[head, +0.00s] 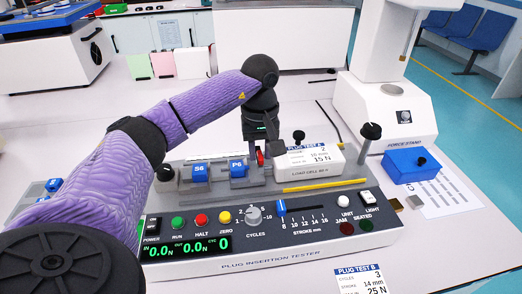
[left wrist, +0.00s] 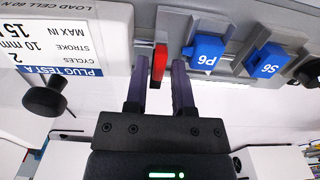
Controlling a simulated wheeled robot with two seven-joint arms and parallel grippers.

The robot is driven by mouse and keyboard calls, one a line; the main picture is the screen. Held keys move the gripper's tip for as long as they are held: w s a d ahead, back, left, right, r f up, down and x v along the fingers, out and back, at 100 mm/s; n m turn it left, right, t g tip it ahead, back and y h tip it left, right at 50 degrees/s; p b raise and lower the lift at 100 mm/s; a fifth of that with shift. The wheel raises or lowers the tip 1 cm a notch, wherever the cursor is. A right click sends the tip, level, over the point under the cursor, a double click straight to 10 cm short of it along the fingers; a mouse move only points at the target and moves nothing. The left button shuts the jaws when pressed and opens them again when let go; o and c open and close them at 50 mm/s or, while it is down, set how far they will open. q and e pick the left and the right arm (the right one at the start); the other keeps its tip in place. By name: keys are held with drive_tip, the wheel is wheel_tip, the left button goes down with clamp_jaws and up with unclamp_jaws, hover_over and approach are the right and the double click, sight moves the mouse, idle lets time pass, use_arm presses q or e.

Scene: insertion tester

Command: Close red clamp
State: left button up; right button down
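The red clamp (head: 260,157) is a small red lever beside the blue P6 block (head: 238,168) on the tester's grey rail. In the left wrist view the red clamp (left wrist: 159,62) stands between the tips of my left gripper (left wrist: 160,72), with a gap visible on each side. My left gripper (head: 262,148) is open and comes down over the clamp from above in the head view, hiding part of it. The P6 block also shows in the left wrist view (left wrist: 206,54). My right gripper is in neither view.
A blue S6 block (head: 200,172) sits left of P6. The load cell (head: 310,160) with its label card stands close on the right. The control panel (head: 270,228) with buttons and a slider lies in front. A blue box (head: 411,162) stands farther right.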

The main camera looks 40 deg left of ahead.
use_arm(q)
clamp_jaws()
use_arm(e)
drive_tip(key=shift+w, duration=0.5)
